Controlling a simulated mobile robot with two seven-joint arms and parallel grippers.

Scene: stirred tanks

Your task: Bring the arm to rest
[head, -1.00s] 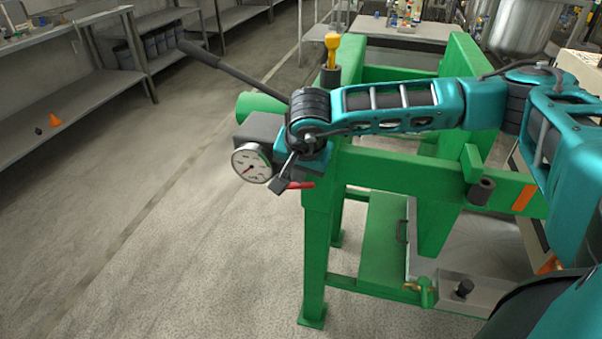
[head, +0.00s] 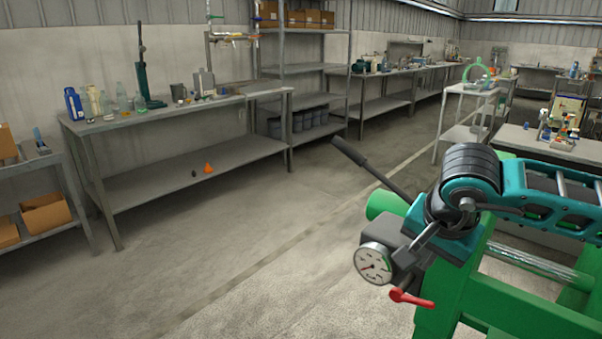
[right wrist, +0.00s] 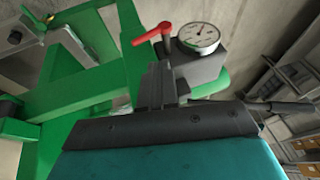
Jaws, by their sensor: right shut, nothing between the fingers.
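My right arm comes in from the right in the head view, teal and black. Its gripper (head: 422,240) points down and left, just above a dark block with a round white gauge (head: 375,263) and a red handle (head: 410,298). The right gripper is shut and empty. In the right wrist view its dark fingers (right wrist: 158,85) are together, in front of the red handle (right wrist: 152,34) and the gauge (right wrist: 199,36). I cannot tell whether they touch the block. My left gripper is not in view.
A green frame (head: 470,297) stands under my right arm. A long black lever (head: 370,165) rises left from the gauge block, close to the gripper. A steel bench (head: 190,118) with bottles stands along the back wall. The grey floor (head: 230,240) at left is clear.

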